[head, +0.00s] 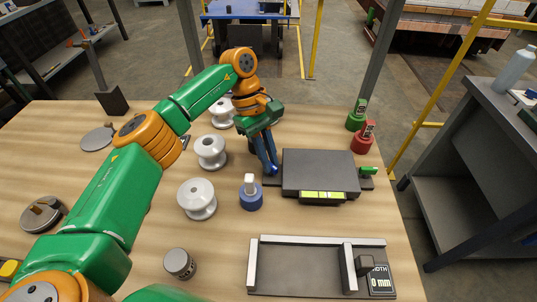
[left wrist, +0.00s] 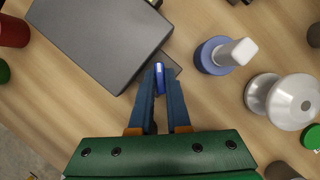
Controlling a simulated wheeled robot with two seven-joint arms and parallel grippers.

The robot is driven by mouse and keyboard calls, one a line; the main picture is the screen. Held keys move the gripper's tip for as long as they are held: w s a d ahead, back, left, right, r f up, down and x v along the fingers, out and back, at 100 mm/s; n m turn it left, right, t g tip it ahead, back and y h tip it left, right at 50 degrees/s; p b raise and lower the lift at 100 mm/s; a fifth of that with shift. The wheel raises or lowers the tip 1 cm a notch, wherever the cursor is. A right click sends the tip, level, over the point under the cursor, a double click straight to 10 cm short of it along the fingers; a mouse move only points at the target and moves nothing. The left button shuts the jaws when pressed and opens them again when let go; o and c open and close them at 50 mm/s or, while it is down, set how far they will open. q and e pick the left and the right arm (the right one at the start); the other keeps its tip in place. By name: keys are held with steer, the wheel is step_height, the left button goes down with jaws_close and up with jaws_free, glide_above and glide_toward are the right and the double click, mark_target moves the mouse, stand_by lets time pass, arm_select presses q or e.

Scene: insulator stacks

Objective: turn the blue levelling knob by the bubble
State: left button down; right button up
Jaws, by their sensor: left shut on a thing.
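A dark grey levelling block (head: 318,172) sits on the wooden table, with a yellow-green bubble vial (head: 323,195) along its front edge. A green knob (head: 369,170) is on its right end. My left gripper (head: 271,168) reaches down at the block's left end. In the left wrist view my left gripper (left wrist: 160,92) is shut on the blue knob (left wrist: 159,76), just off the corner of the grey block (left wrist: 95,40). The fingers hide part of the knob. My right gripper is not in view.
A blue-based piece with a white top (head: 250,193) stands close to the left gripper. White insulators (head: 197,199) stand to the left. A grey frame (head: 318,270) lies in front. A red piece (head: 363,140) and green piece (head: 356,116) stand behind right.

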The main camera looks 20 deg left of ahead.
arm_select(q)
steer(key=shift+m, duration=0.6)
steer(key=c, duration=0.9)
jaws_free()
steer(key=shift+a, duration=0.1)
